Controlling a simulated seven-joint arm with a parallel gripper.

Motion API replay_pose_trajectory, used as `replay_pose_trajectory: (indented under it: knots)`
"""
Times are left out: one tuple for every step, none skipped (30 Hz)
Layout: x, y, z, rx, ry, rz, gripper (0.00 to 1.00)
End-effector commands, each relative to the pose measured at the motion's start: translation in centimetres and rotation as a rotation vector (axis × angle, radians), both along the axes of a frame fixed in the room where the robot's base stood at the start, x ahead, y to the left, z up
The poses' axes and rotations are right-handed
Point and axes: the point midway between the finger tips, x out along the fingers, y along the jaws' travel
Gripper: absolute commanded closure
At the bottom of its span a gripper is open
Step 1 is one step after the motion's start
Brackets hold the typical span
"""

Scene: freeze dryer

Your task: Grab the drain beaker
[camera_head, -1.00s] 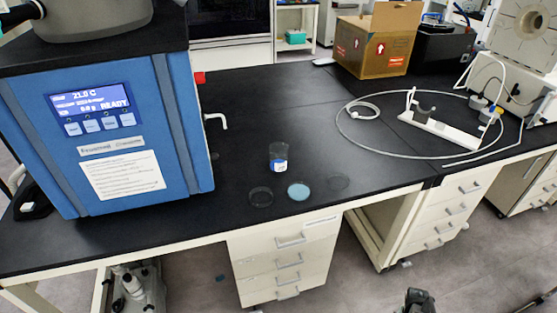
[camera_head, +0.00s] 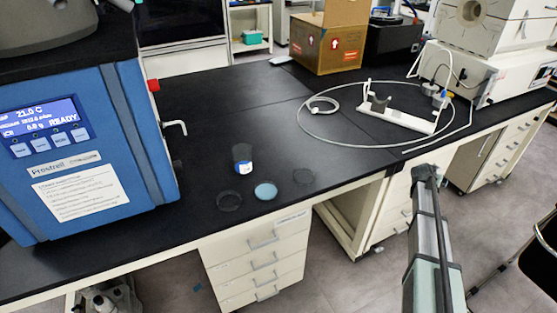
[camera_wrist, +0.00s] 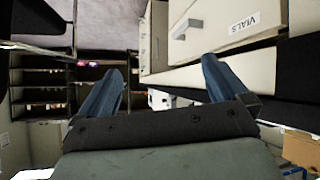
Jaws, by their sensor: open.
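A small dark-looking beaker (camera_head: 242,160) with a white and blue label stands upright on the black bench, right of the blue freeze dryer (camera_head: 90,150). A white drain spout (camera_head: 176,127) sticks out of the dryer's right side, behind and left of the beaker. My gripper (camera_wrist: 163,78) is open and empty in the wrist view, with its two blue-grey fingers wide apart. It faces drawers and shelving there, and the beaker is not in that view. In the head view my arm rises at the lower right, well away from the beaker; its fingers cannot be made out.
Three shallow round dishes lie in front of the beaker: a clear one (camera_head: 229,201), a light-blue one (camera_head: 265,190) and a faint one (camera_head: 303,176). A cardboard box (camera_head: 327,45) and a looped white tube (camera_head: 303,130) lie farther back right. Drawers (camera_head: 262,262) sit below the bench edge.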

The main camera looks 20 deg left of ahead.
Motion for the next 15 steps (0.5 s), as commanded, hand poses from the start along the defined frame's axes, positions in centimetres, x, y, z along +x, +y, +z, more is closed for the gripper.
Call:
replay_pose_trajectory:
  knots:
    - [1.5, -0.2, 1.8, -0.005, -0.033, 0.001, 0.00]
    - [2.1, -0.3, 2.8, -0.008, -0.051, 0.001, 0.00]
    - [2.9, -0.3, 4.0, -0.009, -0.073, 0.003, 0.00]
    - [3.4, -0.3, 4.8, -0.011, -0.087, 0.005, 0.00]
    - [3.8, -0.1, 5.6, -0.013, -0.099, 0.008, 0.00]
    - [4.4, 0.2, 6.7, -0.015, -0.112, 0.013, 0.00]
    - [4.7, 0.6, 7.4, -0.016, -0.120, 0.017, 0.00]
    - [5.0, 1.4, 8.1, -0.015, -0.122, 0.026, 0.00]
    - [5.1, 2.7, 8.7, -0.014, -0.118, 0.038, 0.00]
    - [5.1, 3.7, 9.1, -0.015, -0.110, 0.049, 0.00]
    - [5.0, 4.8, 9.2, -0.012, -0.099, 0.059, 0.00]
    - [4.8, 6.2, 9.5, -0.012, -0.084, 0.075, 0.00]
    - [4.7, 7.4, 9.6, -0.010, -0.071, 0.087, 0.00]
    - [4.6, 8.6, 9.8, -0.009, -0.058, 0.101, 0.00]
    - [4.4, 10.4, 10.2, -0.006, -0.040, 0.122, 0.00]
